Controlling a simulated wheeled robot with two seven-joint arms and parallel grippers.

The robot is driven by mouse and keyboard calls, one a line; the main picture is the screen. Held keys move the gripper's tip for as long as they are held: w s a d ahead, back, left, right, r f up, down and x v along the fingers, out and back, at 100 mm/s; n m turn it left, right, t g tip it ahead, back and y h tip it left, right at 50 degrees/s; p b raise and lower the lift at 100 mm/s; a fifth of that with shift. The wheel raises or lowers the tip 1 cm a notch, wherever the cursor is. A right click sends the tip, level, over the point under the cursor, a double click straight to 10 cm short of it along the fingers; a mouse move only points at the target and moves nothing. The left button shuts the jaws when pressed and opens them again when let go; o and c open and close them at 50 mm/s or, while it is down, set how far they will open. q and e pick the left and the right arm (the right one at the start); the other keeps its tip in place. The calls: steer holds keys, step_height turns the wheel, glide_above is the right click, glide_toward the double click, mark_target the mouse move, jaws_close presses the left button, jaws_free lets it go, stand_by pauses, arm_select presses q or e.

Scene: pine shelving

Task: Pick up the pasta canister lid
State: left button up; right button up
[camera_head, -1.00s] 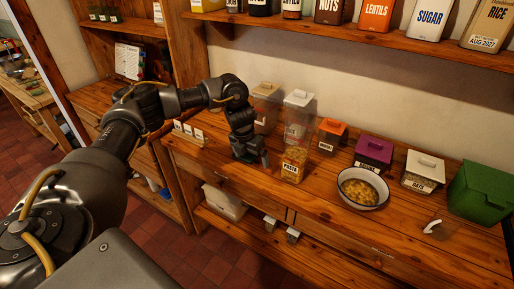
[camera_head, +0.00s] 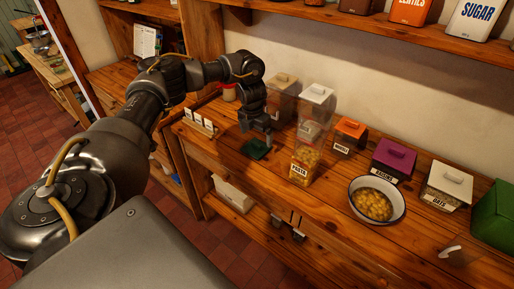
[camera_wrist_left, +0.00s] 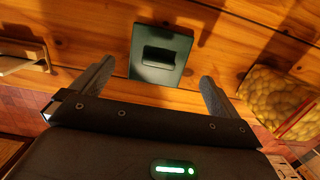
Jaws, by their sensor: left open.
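The pasta canister lid (camera_head: 257,149) is a dark green square lid with a raised grip, lying flat on the wooden counter. In the left wrist view the lid (camera_wrist_left: 160,55) shows with its grip upward, just beyond the fingertips. The clear pasta canister (camera_head: 304,167) stands upright and uncovered to the right of the lid. It shows partly at the right of the wrist view (camera_wrist_left: 275,98). My left gripper (camera_head: 262,136) is open and empty above the lid, its fingers (camera_wrist_left: 157,80) spread to either side. My right gripper is in neither view.
Clear canisters (camera_head: 283,98) stand behind. An orange-lidded canister (camera_head: 349,133), a purple-lidded canister (camera_head: 393,160) and a bowl (camera_head: 377,200) of yellow food are to the right. A small wooden card holder (camera_head: 199,122) is left of the gripper, and the counter around the lid is mostly clear.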

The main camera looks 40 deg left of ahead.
mark_target(256, 143)
arm_select(q)
steer(key=shift+s+a+f, duration=0.1)
steer(key=shift+s, duration=0.05)
steer(key=shift+f+p, duration=0.3)
steer(key=shift+p, duration=0.1)
steer(key=f, duration=0.1)
steer(key=f+p, duration=0.1)
steer(key=f, duration=0.1)
steer(key=shift+w+f, duration=0.3)
steer(key=shift+f, duration=0.1)
steer(key=shift+f+p, duration=0.3)
steer(key=shift+f, duration=0.05)
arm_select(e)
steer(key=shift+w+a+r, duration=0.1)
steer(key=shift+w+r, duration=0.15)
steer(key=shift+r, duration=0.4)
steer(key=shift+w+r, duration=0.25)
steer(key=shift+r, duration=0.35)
arm_select(q)
steer(key=c, duration=0.9)
steer(key=shift+o, duration=0.2)
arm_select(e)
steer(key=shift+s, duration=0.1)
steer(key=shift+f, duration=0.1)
